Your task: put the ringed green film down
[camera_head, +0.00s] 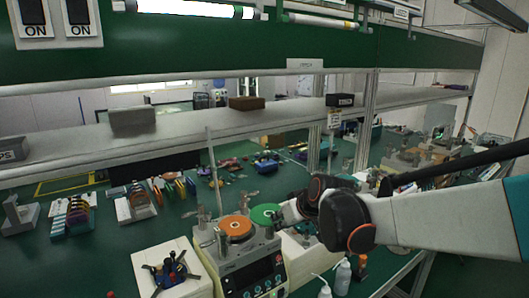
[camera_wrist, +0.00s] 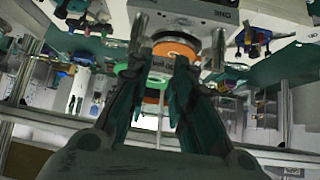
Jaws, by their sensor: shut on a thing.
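The green film (camera_head: 265,213) is a thin round disc in the head view, just right of the orange disc (camera_head: 236,227) on the lapping machine (camera_head: 250,262). My gripper (camera_head: 281,215) is shut on the green film at its right edge. In the wrist view, a sliver of the green film (camera_wrist: 152,100) shows between my two fingers, and the orange disc (camera_wrist: 177,49) lies beyond them. I cannot tell exactly how high the film is above the machine.
A white box with a dark blue clamp fixture (camera_head: 168,274) stands left of the machine. White bottles (camera_head: 342,277) stand to its right. A thin upright rod (camera_head: 214,170) rises behind the orange disc. A long grey shelf (camera_head: 180,127) crosses above the green bench.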

